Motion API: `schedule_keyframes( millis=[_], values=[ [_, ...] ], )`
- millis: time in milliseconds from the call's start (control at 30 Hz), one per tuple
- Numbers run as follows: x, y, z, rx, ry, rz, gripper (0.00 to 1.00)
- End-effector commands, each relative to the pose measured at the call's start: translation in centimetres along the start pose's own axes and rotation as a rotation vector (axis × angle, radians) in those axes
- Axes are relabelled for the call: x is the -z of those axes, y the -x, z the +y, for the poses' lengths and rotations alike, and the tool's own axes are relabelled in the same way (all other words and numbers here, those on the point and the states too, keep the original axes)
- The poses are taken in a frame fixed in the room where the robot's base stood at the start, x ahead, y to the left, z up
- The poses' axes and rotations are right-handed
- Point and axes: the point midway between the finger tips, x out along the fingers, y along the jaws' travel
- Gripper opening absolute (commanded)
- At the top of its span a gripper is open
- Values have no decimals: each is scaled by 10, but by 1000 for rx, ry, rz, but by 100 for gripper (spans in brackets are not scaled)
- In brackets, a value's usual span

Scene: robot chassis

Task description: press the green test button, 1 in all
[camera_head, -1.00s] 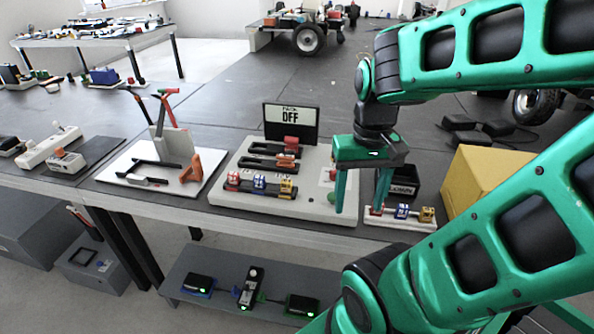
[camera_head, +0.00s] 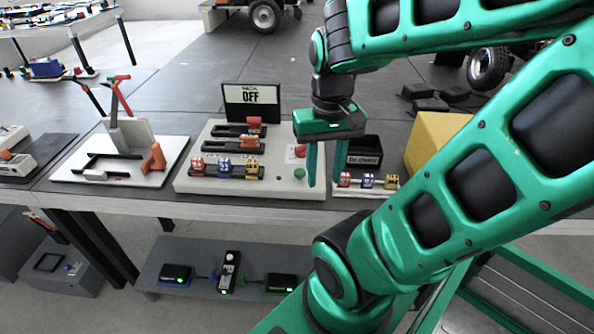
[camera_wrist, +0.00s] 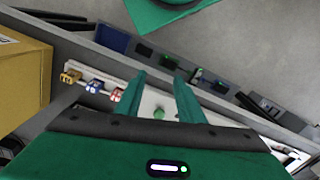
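The green test button (camera_head: 299,174) is a small round knob on the front right of a light panel (camera_head: 265,190). It shows in the wrist view (camera_wrist: 158,113) as a green knob between the bases of my fingers. My gripper (camera_head: 325,182) is open and empty, its two fingers apart and pointing down. In the head view it hangs just right of the button; I cannot tell its exact height above the panel. In the wrist view the gripper (camera_wrist: 158,79) reaches over the panel beyond the button.
A red button (camera_head: 300,151) sits behind the green one, partly beside my finger. A display (camera_head: 251,99) reading OFF stands at the panel's back. A small block rack (camera_head: 368,182), a black box and a yellow box (camera_head: 432,138) stand to the right.

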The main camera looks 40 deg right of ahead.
Motion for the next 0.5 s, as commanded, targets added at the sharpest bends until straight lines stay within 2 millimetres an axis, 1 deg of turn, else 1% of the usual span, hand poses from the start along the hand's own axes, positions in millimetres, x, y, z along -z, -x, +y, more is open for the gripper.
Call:
schedule_keyframes(
  millis=[33, 67, 100, 133, 500],
  values=[
    [0, 0, 0, 0, 0, 0, 22],
    [0, 0, 0, 0, 0, 0, 15],
    [0, 0, 0, 0, 0, 0, 5],
    [0, 0, 0, 0, 0, 0, 0],
    [0, 0, 0, 0, 0, 0, 0]
  ],
)
